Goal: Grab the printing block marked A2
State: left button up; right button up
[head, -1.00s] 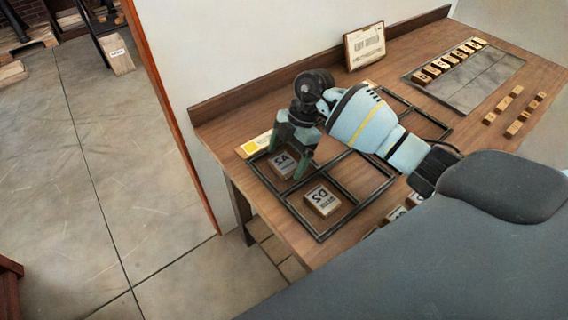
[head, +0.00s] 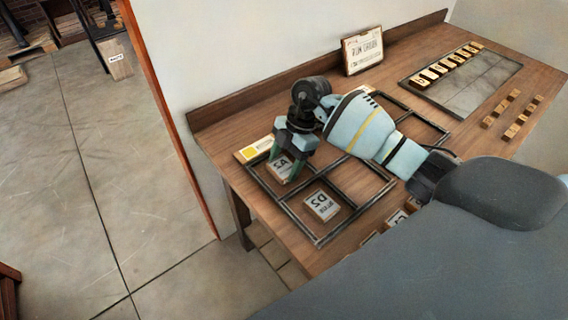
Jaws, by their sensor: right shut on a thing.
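The block marked A2 (head: 280,169), with mirrored lettering on its pale top, is in the far-left compartment of a dark metal frame (head: 318,240) on the wooden table. My right gripper (head: 286,158) comes down over it from above and is shut on it, with the fingers at its sides. Part of the block is hidden by the gripper. I cannot tell whether it is clear of the tabletop. A block marked D2 (head: 322,206) lies in the near compartment of the same frame. My left gripper is not in view.
A yellow-marked strip (head: 252,150) lies by the frame's far-left corner. More blocks (head: 396,218) lie near the front edge, partly hidden by my arm. A sign (head: 363,50) stands at the back. A grey tray (head: 478,88) with several small blocks is at right.

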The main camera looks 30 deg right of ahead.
aim_at(280, 169)
jog(key=r, duration=0.3)
jog(key=shift+s+d+r, duration=0.1)
jog(key=shift+s+r, duration=0.1)
jog(key=s+d, duration=0.1)
jog(key=s, duration=0.4)
jog(key=s+d+r, duration=0.1)
jog(key=s, duration=0.4)
jog(key=s+d, duration=0.1)
jog(key=s, duration=0.4)
jog(key=shift+s+d+r+p, duration=0.1)
jog(key=shift+d+r+p, duration=0.1)
jog(key=shift+d+p, duration=0.1)
